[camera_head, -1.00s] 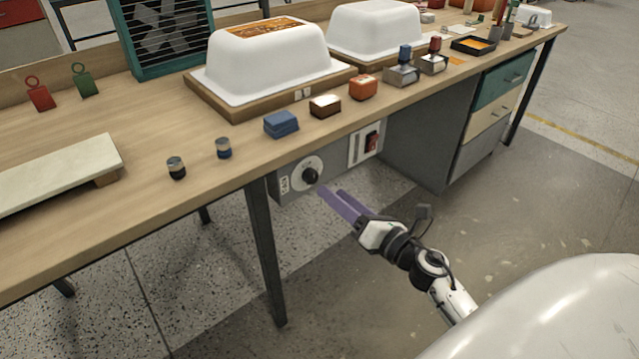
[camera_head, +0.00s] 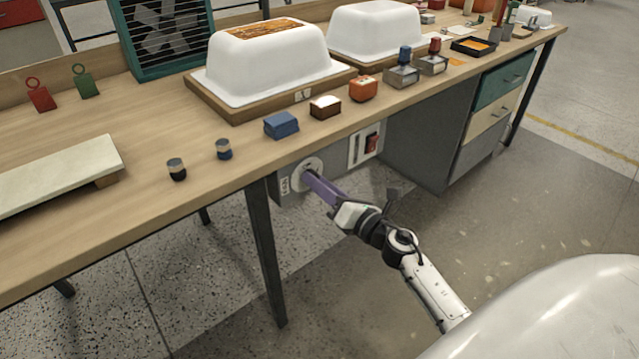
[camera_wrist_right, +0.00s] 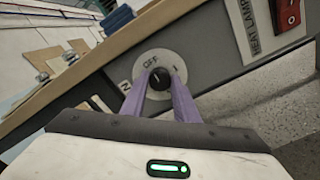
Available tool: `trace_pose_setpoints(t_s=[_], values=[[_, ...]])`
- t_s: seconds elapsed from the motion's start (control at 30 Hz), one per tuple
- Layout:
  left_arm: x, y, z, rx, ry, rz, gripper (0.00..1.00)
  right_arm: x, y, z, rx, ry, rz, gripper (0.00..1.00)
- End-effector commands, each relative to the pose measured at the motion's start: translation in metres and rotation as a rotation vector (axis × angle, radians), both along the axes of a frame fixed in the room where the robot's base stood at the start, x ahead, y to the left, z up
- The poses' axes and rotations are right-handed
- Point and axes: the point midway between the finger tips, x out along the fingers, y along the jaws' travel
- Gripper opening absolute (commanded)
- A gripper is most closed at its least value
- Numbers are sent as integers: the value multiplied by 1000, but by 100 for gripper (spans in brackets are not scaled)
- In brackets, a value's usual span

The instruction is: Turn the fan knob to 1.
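The fan knob (camera_wrist_right: 159,77) is a small black knob on a round white dial plate (camera_head: 309,163), on the grey panel under the bench front. In the head view the right gripper (camera_head: 312,182) reaches the dial and hides the knob. My left gripper is not in view.
A red heat lamp switch (camera_head: 372,142) sits right of the dial on the same panel. The bench edge overhangs above, and a dark table leg (camera_head: 264,250) stands to the left. A teal fan (camera_head: 165,35) stands on the bench. The floor in front is clear.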

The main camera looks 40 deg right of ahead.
Motion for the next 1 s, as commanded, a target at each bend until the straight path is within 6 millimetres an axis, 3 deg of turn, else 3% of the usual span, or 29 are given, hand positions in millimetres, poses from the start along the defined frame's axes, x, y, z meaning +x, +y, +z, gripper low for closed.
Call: trace_pose_setpoints(t_s=[0.47,1.0], values=[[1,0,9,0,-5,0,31,0,0,1,112,10,0,5],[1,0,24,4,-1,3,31,0,-1,1,593,48,0,5]])
